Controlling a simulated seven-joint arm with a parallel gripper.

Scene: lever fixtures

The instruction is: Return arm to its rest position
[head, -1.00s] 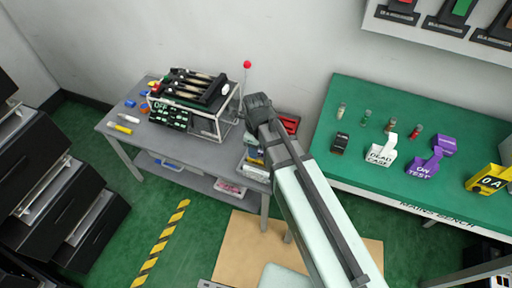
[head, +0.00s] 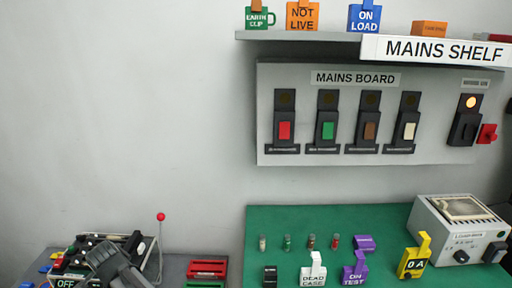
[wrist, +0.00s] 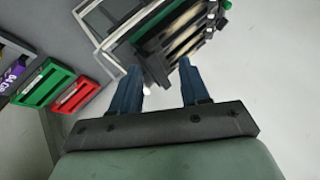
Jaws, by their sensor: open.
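My arm's end (head: 112,264) shows at the bottom left of the head view, in front of the black lever fixture (head: 134,241). The fixture has a white frame and several levers, and is partly hidden by my arm. In the wrist view my gripper (wrist: 158,84) has its two blue-grey fingers spread apart, with nothing between them. The lever fixture (wrist: 165,35) lies beyond the fingertips in that view. I cannot tell how far apart they are.
A red-tipped rod (head: 160,217) stands beside the fixture. A red tray (head: 207,268) lies to its right. The green bench (head: 262,222) carries tags, several small cylinders and a grey instrument (head: 455,236). The mains board (head: 300,90) and shelf (head: 300,36) are on the wall.

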